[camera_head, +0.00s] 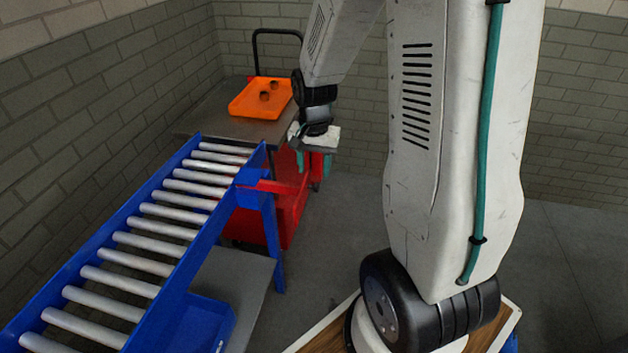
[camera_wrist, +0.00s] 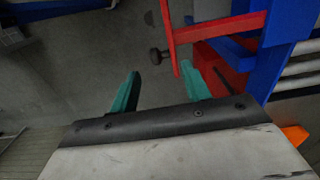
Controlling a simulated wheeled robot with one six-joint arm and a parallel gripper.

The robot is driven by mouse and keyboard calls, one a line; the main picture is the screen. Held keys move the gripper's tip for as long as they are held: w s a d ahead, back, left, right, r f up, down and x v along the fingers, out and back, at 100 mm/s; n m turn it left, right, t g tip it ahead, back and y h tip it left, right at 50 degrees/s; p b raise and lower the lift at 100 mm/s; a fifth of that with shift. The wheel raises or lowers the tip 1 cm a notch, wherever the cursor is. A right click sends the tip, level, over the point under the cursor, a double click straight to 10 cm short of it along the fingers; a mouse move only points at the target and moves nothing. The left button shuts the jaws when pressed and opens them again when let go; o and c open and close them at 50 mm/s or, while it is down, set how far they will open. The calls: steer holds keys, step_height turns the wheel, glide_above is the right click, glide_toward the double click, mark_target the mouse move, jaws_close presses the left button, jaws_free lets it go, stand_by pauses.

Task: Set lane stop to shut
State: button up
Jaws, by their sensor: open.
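The lane stop appears to be the red bar (camera_wrist: 222,27) at the end of the blue roller lane (camera_wrist: 279,45). In the head view the red bar (camera_head: 275,187) juts right from the lane's end, partly merging with red parts behind. In the head view my gripper (camera_head: 314,163) is right of the lane's end.
A grey table (camera_head: 213,113) with an orange tray (camera_head: 250,104) holding small dark parts stands behind the lane. A red bin (camera_head: 283,222) is below the lane's end. A grey shelf (camera_head: 232,285) sits under the rollers. Open floor (camera_head: 325,240) lies to the right.

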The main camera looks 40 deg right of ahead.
step_height(320, 180, down, 5)
steer(key=shift+f, duration=0.2)
jaws_close()
steer(key=shift+w, duration=0.15)
